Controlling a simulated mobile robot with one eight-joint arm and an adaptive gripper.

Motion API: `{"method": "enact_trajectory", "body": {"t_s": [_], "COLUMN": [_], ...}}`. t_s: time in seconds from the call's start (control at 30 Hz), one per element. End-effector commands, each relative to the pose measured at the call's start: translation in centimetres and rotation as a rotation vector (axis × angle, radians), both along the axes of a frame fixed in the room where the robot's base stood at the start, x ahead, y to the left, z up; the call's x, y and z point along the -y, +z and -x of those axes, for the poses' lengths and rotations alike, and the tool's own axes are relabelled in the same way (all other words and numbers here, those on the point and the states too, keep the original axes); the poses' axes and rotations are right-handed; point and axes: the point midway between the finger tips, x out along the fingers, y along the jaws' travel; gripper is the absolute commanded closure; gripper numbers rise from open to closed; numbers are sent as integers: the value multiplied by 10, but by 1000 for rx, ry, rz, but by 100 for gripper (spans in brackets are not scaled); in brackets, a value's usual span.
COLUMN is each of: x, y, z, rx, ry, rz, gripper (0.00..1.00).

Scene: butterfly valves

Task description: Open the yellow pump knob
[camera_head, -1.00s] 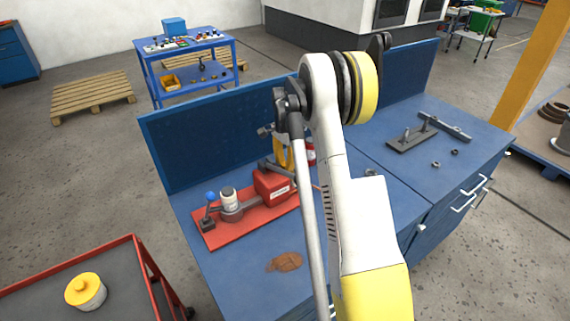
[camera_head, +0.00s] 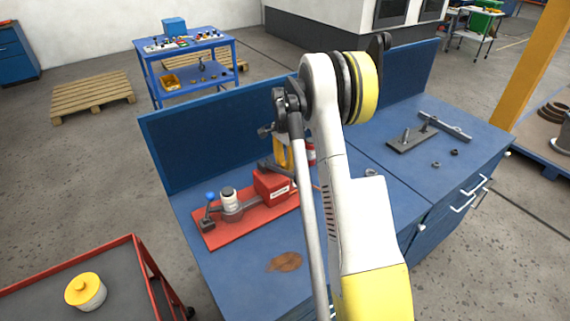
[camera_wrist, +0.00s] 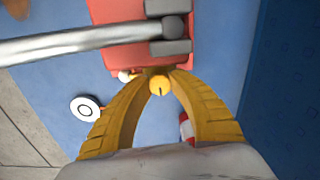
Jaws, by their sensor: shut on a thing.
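The pump is a red box (camera_head: 272,186) with grey fittings on a red base plate (camera_head: 222,236), on the blue workbench. In the wrist view its red body (camera_wrist: 118,50) fills the top middle. The small round yellow knob (camera_wrist: 160,87) has a dark mark and sits at the pump's edge. My gripper (camera_wrist: 162,72) has its two curved yellow fingers closed together at the knob, shut on it. In the head view my gripper (camera_head: 284,156) is behind the pump, partly hidden by my arm, and the knob cannot be made out.
The blue bench back panel (camera_head: 215,130) stands close behind my gripper. A red and white object (camera_head: 309,155) stands next to it. A grey bar runs across the pump in the wrist view.

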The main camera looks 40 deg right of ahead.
Motion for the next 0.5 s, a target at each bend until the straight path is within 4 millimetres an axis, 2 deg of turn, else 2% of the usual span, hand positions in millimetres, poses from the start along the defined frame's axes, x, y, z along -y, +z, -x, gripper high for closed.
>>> {"method": "enact_trajectory", "body": {"t_s": [0.07,0.1,0.13,0.17,0.5], "x": [0,0,0,0,0], "y": [0,0,0,0,3], "z": [0,0,0,0,0], "rx": [0,0,0,0,0], "ry": [0,0,0,0,0], "rz": [0,0,0,0,0], "gripper": [100,64,54,51,51]}}
